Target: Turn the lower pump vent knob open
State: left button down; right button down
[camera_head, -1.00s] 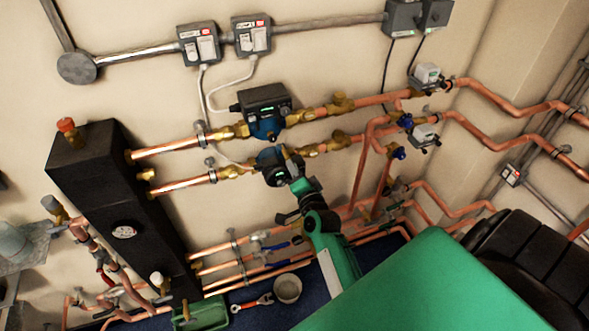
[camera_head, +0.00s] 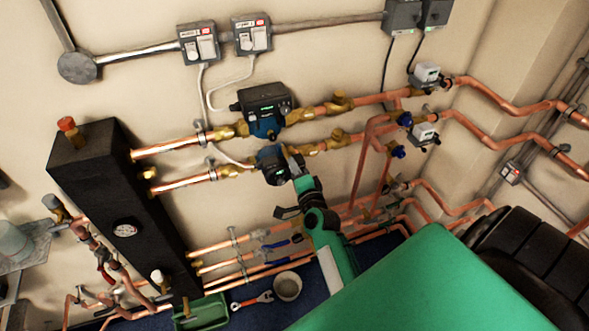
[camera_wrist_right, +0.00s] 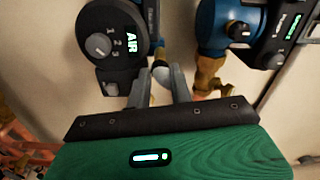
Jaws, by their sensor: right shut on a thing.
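The lower pump (camera_head: 272,163) is a dark unit with a blue body on the lower copper pipe in the head view. In the right wrist view the lower pump (camera_wrist_right: 128,40) shows a black face with a lit "AIR" label and a grey dial. My right gripper (camera_head: 293,156) is at the right side of this pump. In the right wrist view, my right gripper (camera_wrist_right: 160,76) has its fingers shut on a small greyish piece, the vent knob (camera_wrist_right: 160,73), mostly hidden between the fingertips. Its turn position cannot be read. My left gripper is not in view.
The upper pump (camera_head: 264,110) sits close above; it also shows in the right wrist view (camera_wrist_right: 245,28). Copper pipes (camera_head: 350,190) run right of and below my right arm. A black header (camera_head: 115,215) stands left. A grey bowl (camera_head: 288,286) and wrench (camera_head: 252,301) lie below.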

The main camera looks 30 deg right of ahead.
jog(key=c, duration=1.3)
grip_release()
jog(key=shift+o, duration=0.2)
jog(key=p+v, duration=0.1)
jog(key=v, duration=1.3)
jog(key=shift+w, duration=0.15)
jog(key=s+a+f+n+g+y+b, duration=0.1)
jog(key=s+a+f+n+g+y, duration=0.2)
jog(key=f, duration=1)
jog(key=s+a+f+n+g+b, duration=0.1)
jog(key=s+a+f+n+g, duration=0.2)
jog(key=f, duration=1)
jog(key=s+a+f+n+g+y+b, duration=0.1)
jog(key=s+a+f+n+g+y, duration=0.25)
jog(key=f, duration=0.85)
jog(key=s+d+f+n+g+h+b, duration=0.1)
jog(key=s+f+n+g, duration=0.2)
jog(key=s+f+n, duration=0.3)
jog(key=s+d+f+n+g+h+b, duration=0.1)
jog(key=s+f+n+g, duration=0.3)
jog(key=s+f, duration=1.2)
jog(key=s+d+n, duration=0.1)
jog(key=s, duration=0.4)
jog(key=shift+n, duration=0.35)
